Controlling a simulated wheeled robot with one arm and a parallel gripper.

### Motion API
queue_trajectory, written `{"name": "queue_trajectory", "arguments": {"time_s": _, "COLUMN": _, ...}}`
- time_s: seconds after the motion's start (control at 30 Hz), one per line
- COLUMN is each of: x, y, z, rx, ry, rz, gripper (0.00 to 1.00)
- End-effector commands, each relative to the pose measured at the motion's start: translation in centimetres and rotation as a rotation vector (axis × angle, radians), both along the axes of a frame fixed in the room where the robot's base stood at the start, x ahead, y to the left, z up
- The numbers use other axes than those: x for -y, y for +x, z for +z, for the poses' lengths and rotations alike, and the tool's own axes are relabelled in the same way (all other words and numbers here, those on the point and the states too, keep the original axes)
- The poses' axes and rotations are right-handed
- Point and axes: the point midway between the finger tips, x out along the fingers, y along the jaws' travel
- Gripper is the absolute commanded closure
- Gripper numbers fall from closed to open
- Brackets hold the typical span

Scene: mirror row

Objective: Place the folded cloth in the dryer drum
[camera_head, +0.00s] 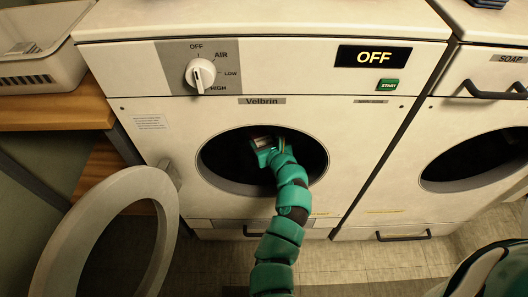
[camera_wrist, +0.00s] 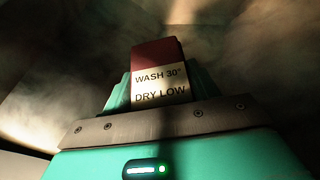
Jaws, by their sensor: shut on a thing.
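The dryer drum (camera_head: 222,162) is a dark round opening in the front of the white dryer. Its round door (camera_head: 62,238) hangs open to the left. My gripper (camera_head: 262,144) is inside the opening, with my teal arm reaching in from below. In the wrist view my gripper (camera_wrist: 158,100) is shut on the folded cloth (camera_wrist: 158,52), which is dark red above a pale band reading "WASH 30°" and "DRY LOW". The cloth's far side is hidden. Around it the wrist view shows only blurred grey-brown surfaces.
The dryer's knob (camera_head: 200,74) points downward near HIGH. The display (camera_head: 374,56) reads OFF, above a green START button (camera_head: 388,85). A second machine (camera_head: 490,110) stands close on the right. A white basket (camera_head: 38,62) sits on a wooden shelf (camera_head: 55,112) at left.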

Motion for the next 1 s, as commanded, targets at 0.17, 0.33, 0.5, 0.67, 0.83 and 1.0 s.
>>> {"name": "queue_trajectory", "arguments": {"time_s": 0.17, "x": 0.1, "y": 0.0, "z": -2.3, "rx": 0.001, "ry": -0.004, "rz": -0.002, "gripper": 0.64}}
{"name": "queue_trajectory", "arguments": {"time_s": 0.33, "x": 0.0, "y": 0.0, "z": -4.1, "rx": 0.001, "ry": -0.002, "rz": 0.000, "gripper": 0.64}}
{"name": "queue_trajectory", "arguments": {"time_s": 0.5, "x": 0.0, "y": 0.0, "z": -4.2, "rx": 0.001, "ry": 0.000, "rz": -0.001, "gripper": 0.64}}
{"name": "queue_trajectory", "arguments": {"time_s": 0.67, "x": 0.0, "y": 0.0, "z": -4.3, "rx": 0.001, "ry": 0.001, "rz": -0.001, "gripper": 0.64}}
{"name": "queue_trajectory", "arguments": {"time_s": 0.83, "x": 0.0, "y": 0.0, "z": -4.5, "rx": 0.001, "ry": 0.001, "rz": 0.000, "gripper": 0.27}}
{"name": "queue_trajectory", "arguments": {"time_s": 1.0, "x": 0.0, "y": 0.0, "z": -4.5, "rx": 0.001, "ry": 0.000, "rz": -0.001, "gripper": 0.18}}
